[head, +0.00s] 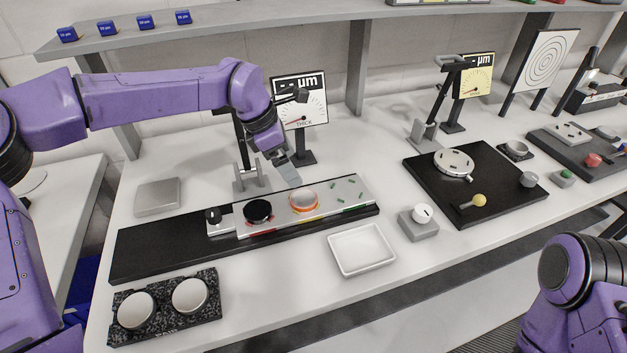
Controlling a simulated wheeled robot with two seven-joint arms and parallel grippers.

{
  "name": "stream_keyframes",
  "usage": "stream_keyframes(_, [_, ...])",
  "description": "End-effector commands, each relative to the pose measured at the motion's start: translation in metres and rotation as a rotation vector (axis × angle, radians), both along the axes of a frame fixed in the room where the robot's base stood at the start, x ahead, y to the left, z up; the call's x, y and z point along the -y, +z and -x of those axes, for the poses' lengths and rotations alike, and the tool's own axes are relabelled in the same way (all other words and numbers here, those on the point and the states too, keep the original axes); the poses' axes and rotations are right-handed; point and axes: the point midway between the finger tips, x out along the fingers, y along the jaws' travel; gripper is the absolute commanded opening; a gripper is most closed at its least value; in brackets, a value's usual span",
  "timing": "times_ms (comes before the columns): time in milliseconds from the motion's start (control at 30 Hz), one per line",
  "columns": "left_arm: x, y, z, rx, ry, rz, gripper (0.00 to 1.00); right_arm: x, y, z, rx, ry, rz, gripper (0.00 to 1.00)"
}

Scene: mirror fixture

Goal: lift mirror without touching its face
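A round disc with an orange-red rim and pale face (303,201), which looks like the mirror, sits on a light strip (345,195) on the long black base (150,255). My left gripper (291,180) points down just behind and above this disc, apparently clear of its face. Its fingers are small and partly merged in the view, so I cannot tell their opening. A black round disc (257,211) sits to the left on the same strip. My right arm shows at the lower right; its gripper is out of view.
A speckled block with two round pale discs (163,308) stands front left. A white tray (361,249) lies in front of the strip. A grey block with a white knob (420,221) and a black plate (500,197) are right. Gauges (300,102) stand behind.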

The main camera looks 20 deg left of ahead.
Motion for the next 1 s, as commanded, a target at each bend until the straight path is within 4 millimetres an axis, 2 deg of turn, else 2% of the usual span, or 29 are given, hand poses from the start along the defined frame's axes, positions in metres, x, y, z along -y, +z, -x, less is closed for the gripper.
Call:
stream_keyframes(200, [0.013,-0.031,0.004,0.007,-0.002,0.0,1.0,0.0,0.01,0.001,-0.002,0.0,0.0,0.43])
stream_keyframes(367, [0.018,-0.052,-0.008,-0.005,-0.003,-0.003,1.0,0.0,0.02,0.001,-0.004,0.0,0.0,0.43])
stream_keyframes(467, [0.022,-0.073,-0.015,-0.01,-0.004,-0.005,1.0,0.0,0.031,0.0,-0.002,0.0,0.0,0.43])
stream_keyframes(533, [0.026,-0.087,-0.019,-0.011,-0.004,-0.004,1.0,0.0,0.032,0.0,-0.001,0.0,0.0,0.43])
stream_keyframes(667, [0.029,-0.099,-0.022,-0.009,-0.003,-0.003,1.0,0.0,0.033,-0.001,0.0,0.0,0.0,0.43])
stream_keyframes(833, [0.029,-0.101,-0.022,-0.011,-0.004,-0.002,1.0,0.0,0.032,0.0,-0.001,0.0,0.0,0.43])
stream_keyframes(867, [0.029,-0.101,-0.022,-0.01,-0.004,-0.002,0.93,0.0,0.032,0.0,-0.001,0.0,0.0,0.43])
stream_keyframes(1000, [0.029,-0.1,-0.022,-0.01,-0.004,-0.002,0.48,0.0,0.032,0.0,-0.002,0.0,0.0,0.43])
